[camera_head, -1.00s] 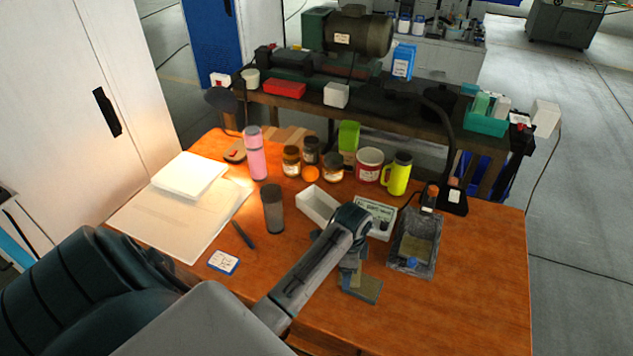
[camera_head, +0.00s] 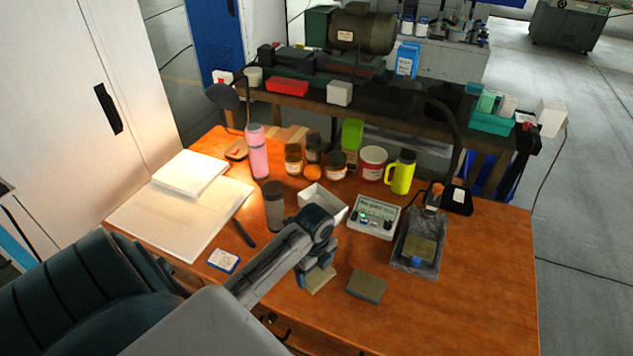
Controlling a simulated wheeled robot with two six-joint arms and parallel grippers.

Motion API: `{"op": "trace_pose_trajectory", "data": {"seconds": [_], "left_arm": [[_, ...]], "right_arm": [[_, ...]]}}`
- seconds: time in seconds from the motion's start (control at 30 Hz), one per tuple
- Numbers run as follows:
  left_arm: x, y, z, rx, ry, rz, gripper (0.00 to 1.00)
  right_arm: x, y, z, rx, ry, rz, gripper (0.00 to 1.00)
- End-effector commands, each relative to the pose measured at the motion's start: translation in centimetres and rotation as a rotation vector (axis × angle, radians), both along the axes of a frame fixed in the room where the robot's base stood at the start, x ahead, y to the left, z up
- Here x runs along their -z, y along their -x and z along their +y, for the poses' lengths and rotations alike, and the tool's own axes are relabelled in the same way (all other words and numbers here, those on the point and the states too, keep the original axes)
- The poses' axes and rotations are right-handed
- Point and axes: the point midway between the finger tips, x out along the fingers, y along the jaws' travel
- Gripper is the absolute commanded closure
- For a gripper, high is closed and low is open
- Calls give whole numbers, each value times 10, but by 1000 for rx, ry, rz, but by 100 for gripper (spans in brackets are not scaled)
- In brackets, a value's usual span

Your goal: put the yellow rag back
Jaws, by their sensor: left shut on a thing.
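My left gripper (camera_head: 317,272) reaches in from the left over the front middle of the table. It is shut on a small flat yellowish-tan piece, which looks like the yellow rag (camera_head: 321,283). The gripper covers part of the rag, and I cannot tell whether the rag touches the table. A grey-brown flat block (camera_head: 366,287) lies on the table just right of the gripper, apart from it. My right gripper is not in view.
Behind the gripper are a white open box (camera_head: 337,192), a control box (camera_head: 374,216) and a dark tray (camera_head: 426,272) with a tan pad. A dark cup (camera_head: 274,207), pen (camera_head: 243,233) and card (camera_head: 223,260) are left. The table's right front (camera_head: 475,300) is clear.

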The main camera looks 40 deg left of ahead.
Motion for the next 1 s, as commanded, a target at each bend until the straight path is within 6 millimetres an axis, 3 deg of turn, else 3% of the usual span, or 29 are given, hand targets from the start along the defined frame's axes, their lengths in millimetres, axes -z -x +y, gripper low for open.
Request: {"op": "trace_pose_trajectory", "data": {"seconds": [0.1, 0.3, 0.43, 0.7, 1.0], "left_arm": [[-1, -24, 19, -3, 0, 1, 40], [4, -46, 36, -1, 0, 0, 40], [10, -48, 38, -2, 2, 3, 40], [40, -48, 38, -1, 2, 1, 40], [43, -48, 38, 0, 1, 0, 40]], "right_arm": [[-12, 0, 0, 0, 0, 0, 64], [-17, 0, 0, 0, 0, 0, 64], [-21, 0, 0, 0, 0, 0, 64], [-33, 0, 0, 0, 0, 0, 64], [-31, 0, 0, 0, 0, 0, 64]]}}
